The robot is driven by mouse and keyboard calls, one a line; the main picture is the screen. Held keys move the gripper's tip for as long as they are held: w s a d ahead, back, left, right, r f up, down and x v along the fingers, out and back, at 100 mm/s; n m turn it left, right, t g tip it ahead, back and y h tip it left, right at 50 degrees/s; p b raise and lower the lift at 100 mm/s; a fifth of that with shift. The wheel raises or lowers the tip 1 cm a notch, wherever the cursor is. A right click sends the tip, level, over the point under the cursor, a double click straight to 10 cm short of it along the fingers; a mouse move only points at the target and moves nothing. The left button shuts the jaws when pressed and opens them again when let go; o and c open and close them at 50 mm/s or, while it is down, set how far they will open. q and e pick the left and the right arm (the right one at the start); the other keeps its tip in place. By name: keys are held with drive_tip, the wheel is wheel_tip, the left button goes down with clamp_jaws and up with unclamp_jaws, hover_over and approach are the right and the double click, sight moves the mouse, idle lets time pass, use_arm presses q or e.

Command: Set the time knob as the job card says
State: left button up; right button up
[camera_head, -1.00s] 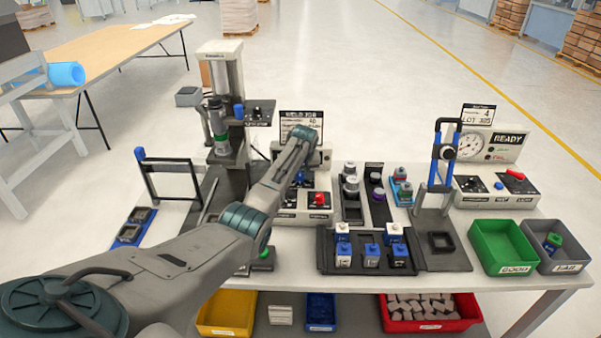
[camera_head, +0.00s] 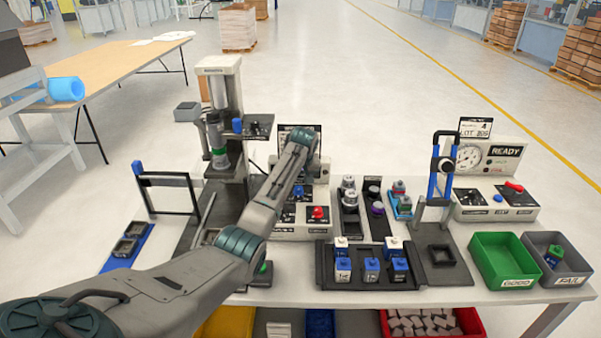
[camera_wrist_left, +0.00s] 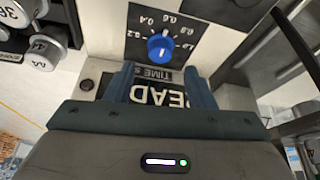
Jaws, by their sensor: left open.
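The time knob (camera_wrist_left: 160,48) is blue with a white pointer mark. It sits on a black dial plate marked 0.2 to 1.0 and labelled TIME in the left wrist view. The mark points toward the top of that picture, but its exact reading is unclear. My left gripper (camera_wrist_left: 160,75) is open, its two teal fingers apart just below the knob, with nothing seen between them but the panel lettering. In the head view a blue knob (camera_head: 299,191) shows on the weld control box. The job card (camera_head: 291,131) behind it is mostly covered by my left arm and unreadable.
A red button (camera_head: 318,212) is on the box front. A press column (camera_head: 222,90) stands left of it. Silver knobbed parts (camera_head: 348,190) and a dark tray of blue-white blocks (camera_head: 328,278) are to the right. Green (camera_head: 503,258) and grey bins are at far right.

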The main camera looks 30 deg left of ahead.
use_arm(q)
drive_tip(key=b+v, duration=0.1)
drive_tip(key=v, duration=0.5)
